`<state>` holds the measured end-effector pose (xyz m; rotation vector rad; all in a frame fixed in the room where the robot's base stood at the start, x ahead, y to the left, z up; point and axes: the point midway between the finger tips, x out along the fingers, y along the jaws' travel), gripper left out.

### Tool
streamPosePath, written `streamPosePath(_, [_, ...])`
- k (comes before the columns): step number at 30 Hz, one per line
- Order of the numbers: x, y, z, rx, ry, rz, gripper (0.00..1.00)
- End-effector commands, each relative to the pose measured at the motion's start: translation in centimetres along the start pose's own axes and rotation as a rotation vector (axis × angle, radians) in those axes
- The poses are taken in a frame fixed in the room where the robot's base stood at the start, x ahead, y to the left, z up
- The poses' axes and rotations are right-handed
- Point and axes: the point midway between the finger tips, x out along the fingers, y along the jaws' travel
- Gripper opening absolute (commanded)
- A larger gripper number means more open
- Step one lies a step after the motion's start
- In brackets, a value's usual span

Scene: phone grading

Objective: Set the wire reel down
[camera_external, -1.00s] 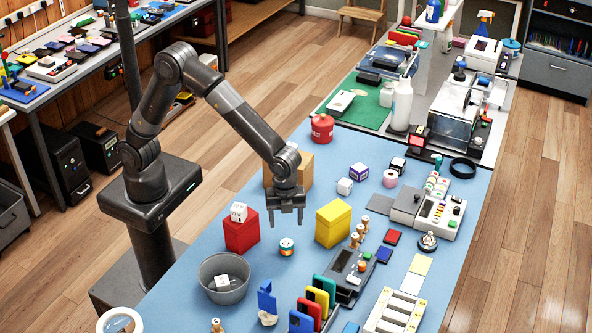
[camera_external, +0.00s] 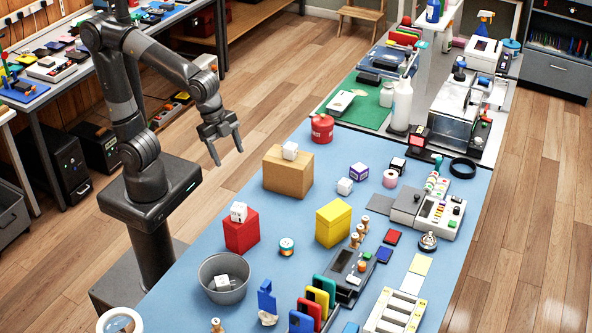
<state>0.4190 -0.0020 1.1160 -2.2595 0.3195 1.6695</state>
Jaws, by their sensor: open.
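The wire reel (camera_external: 286,246), a small spool with white ends and coloured windings, stands on the blue table (camera_external: 300,190) between the red box and the yellow box. Nothing touches it. My gripper (camera_external: 227,159) is open and empty. It is in the air off the table's left edge, above the wooden floor and well up and left of the reel.
A red box (camera_external: 242,236), a yellow box (camera_external: 334,222) and a cardboard box (camera_external: 287,175) stand around the reel. A grey bucket (camera_external: 223,279) holding a white cube is at lower left. Bare blue table lies around the reel.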

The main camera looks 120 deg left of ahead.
Motion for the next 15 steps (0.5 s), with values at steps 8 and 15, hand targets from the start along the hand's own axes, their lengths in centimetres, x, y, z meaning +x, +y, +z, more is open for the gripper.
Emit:
streamPosePath(8, [-3.6,2.6,6.8,-0.224,0.115,-0.029,0.63])
streamPosePath(15, [-4.3,4.1,10.6,-0.357,0.179,-0.032,0.63])
